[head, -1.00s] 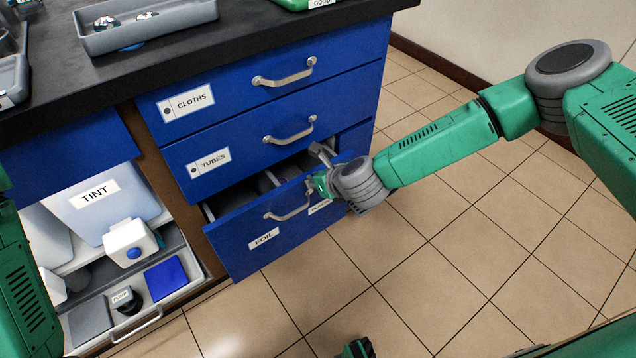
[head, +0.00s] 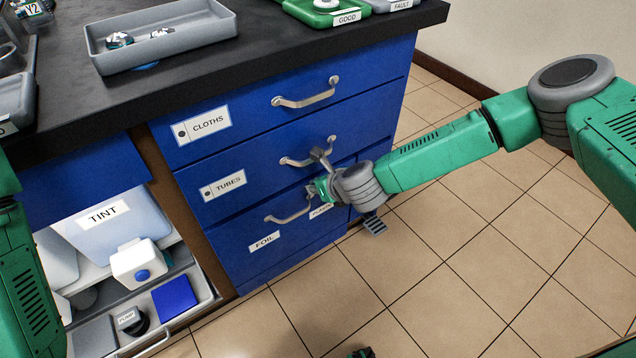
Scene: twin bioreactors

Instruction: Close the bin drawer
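The blue drawer with the FOIL label (head: 265,242) is the lowest in the cabinet. Its front now sits about flush with the TUBES drawer above it, and no gap shows. My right gripper (head: 325,186) is at the right part of this front, close to its handle (head: 290,212). Whether it touches the front is hard to see, and its finger opening is unclear. A grey pull-out drawer (head: 205,290) at lower left stands open, with a TINT container (head: 115,240) behind it.
The CLOTHS drawer (head: 250,125) and TUBES drawer (head: 250,180) are closed. A grey tray (head: 190,50) and a green GOOD tray (head: 320,12) stand on the dark worktop (head: 60,100). The tiled floor (head: 470,260) to the right is clear.

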